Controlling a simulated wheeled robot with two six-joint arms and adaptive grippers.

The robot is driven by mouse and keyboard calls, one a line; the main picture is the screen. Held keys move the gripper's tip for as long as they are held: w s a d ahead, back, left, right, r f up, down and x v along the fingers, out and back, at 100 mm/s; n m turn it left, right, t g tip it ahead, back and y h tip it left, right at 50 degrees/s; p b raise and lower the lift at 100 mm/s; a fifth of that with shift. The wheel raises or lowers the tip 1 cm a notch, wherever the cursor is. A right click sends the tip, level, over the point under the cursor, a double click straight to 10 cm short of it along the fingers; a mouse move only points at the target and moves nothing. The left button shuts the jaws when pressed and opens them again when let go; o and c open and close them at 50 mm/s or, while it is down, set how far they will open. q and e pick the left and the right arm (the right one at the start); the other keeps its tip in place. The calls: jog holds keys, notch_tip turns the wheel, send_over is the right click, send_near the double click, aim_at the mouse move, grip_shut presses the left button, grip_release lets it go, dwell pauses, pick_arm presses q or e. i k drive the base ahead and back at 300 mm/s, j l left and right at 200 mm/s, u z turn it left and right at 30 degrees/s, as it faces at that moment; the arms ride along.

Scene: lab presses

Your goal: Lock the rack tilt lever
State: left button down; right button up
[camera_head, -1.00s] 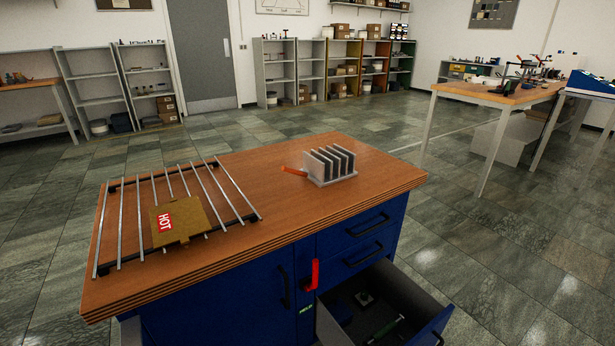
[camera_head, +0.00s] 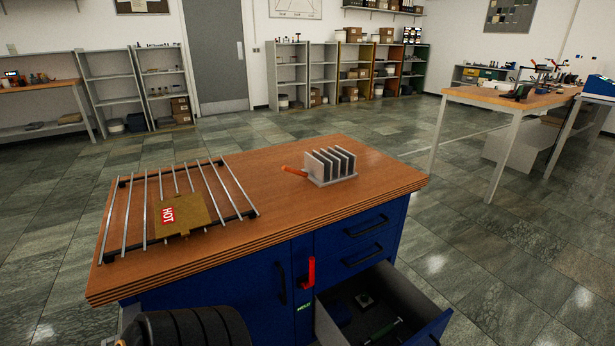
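A small grey rack (camera_head: 331,166) with several upright dark plates stands on the wooden top of a blue cabinet. A short orange lever (camera_head: 293,171) sticks out from its left side, angled slightly up to the left, apart from the tabletop's edges. A red upright handle (camera_head: 309,272) is on the cabinet front, above a small green label. I cannot tell from this view whether either is locked. Neither gripper is in view. A dark ribbed part at the bottom left seems to be part of my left arm.
A barred metal rack (camera_head: 227,189) lies at the left of the tabletop, with a tan plate marked HOT (camera_head: 181,214) on it. An open drawer (camera_head: 425,333) juts out at the front right. The right end of the tabletop is clear.

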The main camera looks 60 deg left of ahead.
aim_at(286, 168)
jog(key=k+j, duration=0.1)
jog(key=k, duration=0.35)
jog(key=k+j, duration=0.15)
jog(key=k, duration=0.3)
jog(key=k+j, duration=0.1)
jog(key=k, duration=0.35)
